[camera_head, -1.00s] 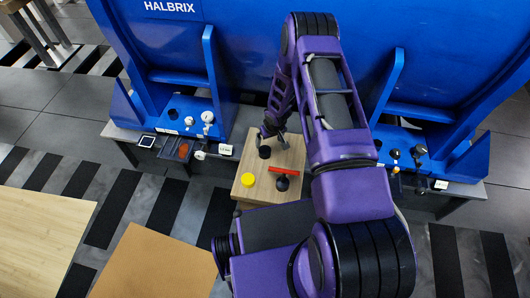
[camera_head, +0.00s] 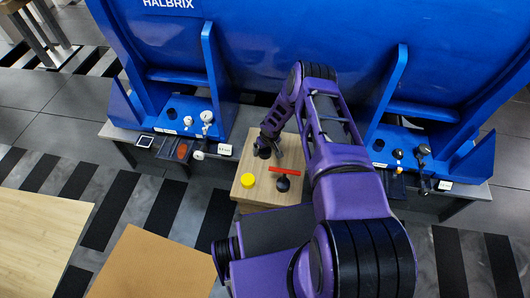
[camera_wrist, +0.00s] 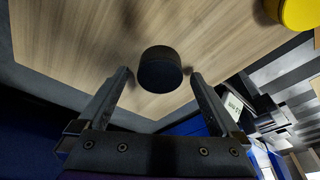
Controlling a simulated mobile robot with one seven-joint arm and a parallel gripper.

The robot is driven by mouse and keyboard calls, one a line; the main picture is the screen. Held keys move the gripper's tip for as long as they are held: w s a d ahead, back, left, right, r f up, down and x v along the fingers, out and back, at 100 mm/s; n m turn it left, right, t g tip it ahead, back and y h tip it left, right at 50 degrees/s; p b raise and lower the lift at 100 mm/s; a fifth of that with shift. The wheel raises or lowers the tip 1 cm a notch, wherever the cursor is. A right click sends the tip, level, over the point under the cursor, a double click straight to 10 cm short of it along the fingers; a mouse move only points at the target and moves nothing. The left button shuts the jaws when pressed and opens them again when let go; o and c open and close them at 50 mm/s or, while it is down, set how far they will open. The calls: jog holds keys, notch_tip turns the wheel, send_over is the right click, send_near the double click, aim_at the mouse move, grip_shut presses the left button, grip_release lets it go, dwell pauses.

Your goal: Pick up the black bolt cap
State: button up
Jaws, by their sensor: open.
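The black bolt cap (camera_wrist: 160,69) is a short black cylinder on the wooden table top. In the wrist view it sits just ahead of and between the fingertips of my gripper (camera_wrist: 158,78). The fingers are spread apart with a gap on both sides of the cap, and nothing is held. In the head view my gripper (camera_head: 268,143) is at the cap (camera_head: 264,152), which the fingers partly cover.
A yellow cap (camera_head: 248,180), a red bar (camera_head: 285,171) and a black knob-like part (camera_head: 283,185) share the small wooden table (camera_head: 246,200). The big blue housing (camera_head: 270,60) stands behind, with brackets left and right.

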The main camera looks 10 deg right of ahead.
jog(key=c, duration=1.4)
jog(key=shift+o, duration=0.2)
jog(key=shift+r, duration=0.15)
